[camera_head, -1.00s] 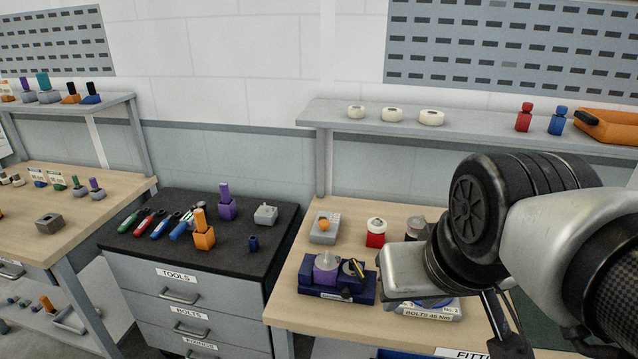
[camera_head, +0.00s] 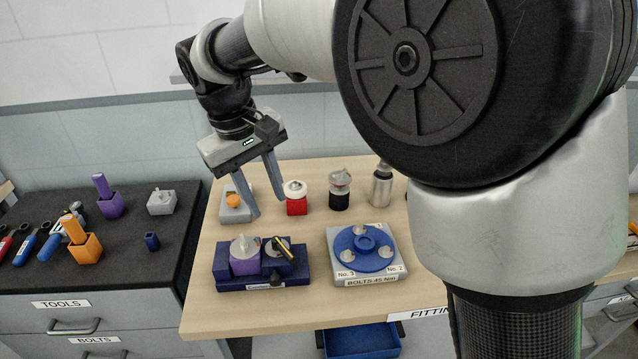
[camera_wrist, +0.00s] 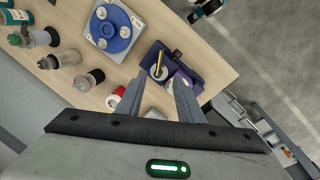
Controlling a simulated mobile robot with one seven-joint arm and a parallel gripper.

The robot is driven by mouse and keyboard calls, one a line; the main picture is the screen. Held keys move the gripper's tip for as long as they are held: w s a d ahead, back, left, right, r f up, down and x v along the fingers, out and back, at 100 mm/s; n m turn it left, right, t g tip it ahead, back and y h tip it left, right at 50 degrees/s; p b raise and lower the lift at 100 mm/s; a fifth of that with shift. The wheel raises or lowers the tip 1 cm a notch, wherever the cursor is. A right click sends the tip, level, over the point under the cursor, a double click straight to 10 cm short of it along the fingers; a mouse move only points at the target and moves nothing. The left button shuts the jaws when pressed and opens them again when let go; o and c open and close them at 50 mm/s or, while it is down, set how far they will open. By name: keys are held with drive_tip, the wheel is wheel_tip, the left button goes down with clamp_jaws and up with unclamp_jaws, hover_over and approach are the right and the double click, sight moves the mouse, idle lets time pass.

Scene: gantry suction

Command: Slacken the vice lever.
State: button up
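The vice (camera_head: 225,268) is a dark blue block on the wooden bench, with a purple part (camera_head: 244,266) clamped in it. Its lever (camera_head: 283,248), black with a yellow stripe, lies on top at the right side. In the wrist view the vice (camera_wrist: 193,72) is beyond the fingertips, and the lever (camera_wrist: 160,65) shows near the line between them. My gripper (camera_head: 269,206) is open and empty, pointing down above the bench, behind and above the vice. In the wrist view my gripper (camera_wrist: 159,80) shows two spread fingers with nothing between them.
A blue disc fixture with bolts (camera_head: 362,242) stands right of the vice. Behind are a grey block with an orange knob (camera_head: 235,208), a red pot (camera_head: 296,204) and bottles (camera_head: 340,190). A black-topped tool cabinet (camera_head: 140,235) stands left.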

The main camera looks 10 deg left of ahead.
sight(288, 253)
drive_tip(key=f, duration=0.5)
drive_tip(key=w+d+f+b, duration=0.1)
drive_tip(key=f, duration=0.5)
drive_tip(key=w+d+f, duration=0.1)
drive_tip(key=f, duration=0.4)
drive_tip(key=shift+d+f, duration=0.2)
drive_tip(key=shift+f, duration=0.2)
drive_tip(key=shift+c, duration=0.3)
clamp_jaws()
